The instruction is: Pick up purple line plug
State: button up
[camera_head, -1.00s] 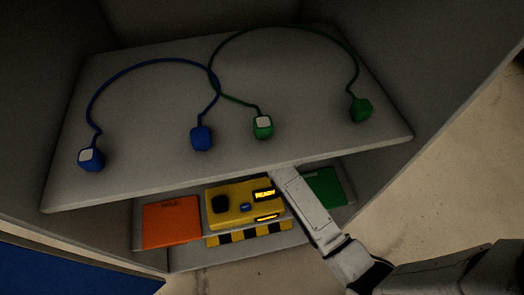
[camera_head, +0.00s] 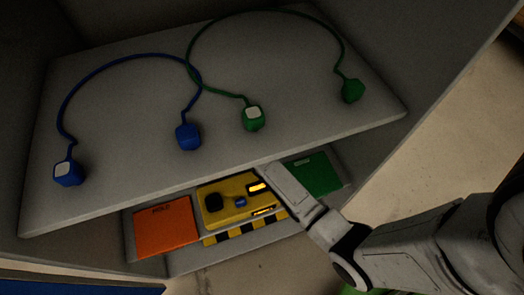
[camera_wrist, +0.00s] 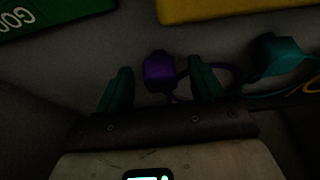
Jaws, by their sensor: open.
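The purple line plug (camera_wrist: 159,72) shows in the wrist view as a small dark purple block with a purple cord curving off to its right. My gripper (camera_wrist: 161,66) is open, with one dark teal finger on each side of the plug. The plug sits between the fingertips, nearer the right one; I cannot tell whether it touches that finger. In the head view my arm reaches under the upper shelf's front edge, and the purple plug and my fingers are hidden there.
A teal plug (camera_wrist: 278,54) with its cord lies right of the purple one. The upper shelf (camera_head: 110,195) holds blue (camera_head: 188,136) and green plugs (camera_head: 253,117). Below are an orange panel (camera_head: 166,227), a yellow box (camera_head: 225,200) and a green panel (camera_head: 315,174).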

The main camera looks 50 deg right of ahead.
jog(key=c, duration=1.1)
jog(key=shift+c, duration=0.2)
